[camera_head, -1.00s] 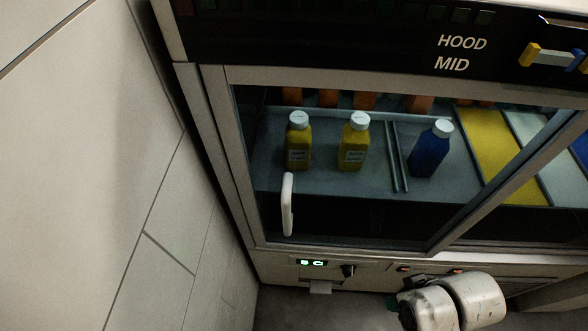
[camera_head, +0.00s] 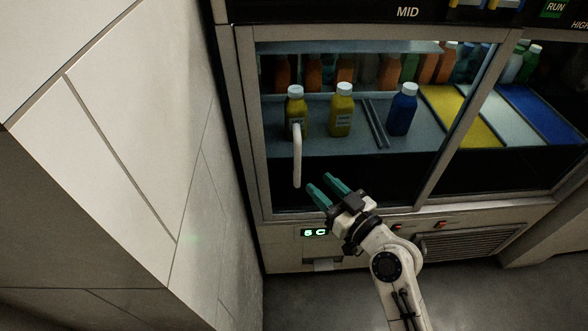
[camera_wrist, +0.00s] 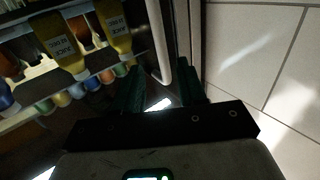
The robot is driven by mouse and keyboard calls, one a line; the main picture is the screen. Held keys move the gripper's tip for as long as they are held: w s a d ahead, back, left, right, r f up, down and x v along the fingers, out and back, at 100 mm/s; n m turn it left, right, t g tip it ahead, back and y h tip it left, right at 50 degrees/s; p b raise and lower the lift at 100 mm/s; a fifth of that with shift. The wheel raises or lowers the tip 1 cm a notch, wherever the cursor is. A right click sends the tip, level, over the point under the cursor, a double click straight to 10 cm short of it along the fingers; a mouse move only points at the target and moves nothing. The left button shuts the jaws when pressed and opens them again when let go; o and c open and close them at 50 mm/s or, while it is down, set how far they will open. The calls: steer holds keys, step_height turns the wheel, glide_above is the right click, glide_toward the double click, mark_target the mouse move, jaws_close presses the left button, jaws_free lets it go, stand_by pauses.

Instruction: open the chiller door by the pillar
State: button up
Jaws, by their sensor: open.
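The chiller door (camera_head: 400,175) is a framed glass panel at the left of the cabinet, beside the tiled pillar (camera_head: 120,130). It looks shut. Its white vertical handle (camera_head: 297,160) is near the door's left side, and it also shows in the wrist view (camera_wrist: 158,45). My gripper (camera_head: 322,187) has teal fingers and is open and empty, just right of the handle's lower end in the head view. In the wrist view the handle lies ahead of my fingers (camera_wrist: 158,88), close to the gap between them. Whether they touch it is unclear.
Yellow bottles (camera_head: 341,110) and a blue bottle (camera_head: 402,108) stand on the shelf behind the glass. A lit display (camera_head: 315,232) and small controls sit below the door. The pillar stands close on the left. Grey floor is clear in front.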

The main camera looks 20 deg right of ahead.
mark_target(300, 166)
steer(key=p+x, duration=0.2)
steer(key=x, duration=0.7)
steer(key=shift+w+a, duration=0.1)
steer(key=shift+w, duration=0.2)
steer(key=shift+c, duration=0.4)
jaws_close()
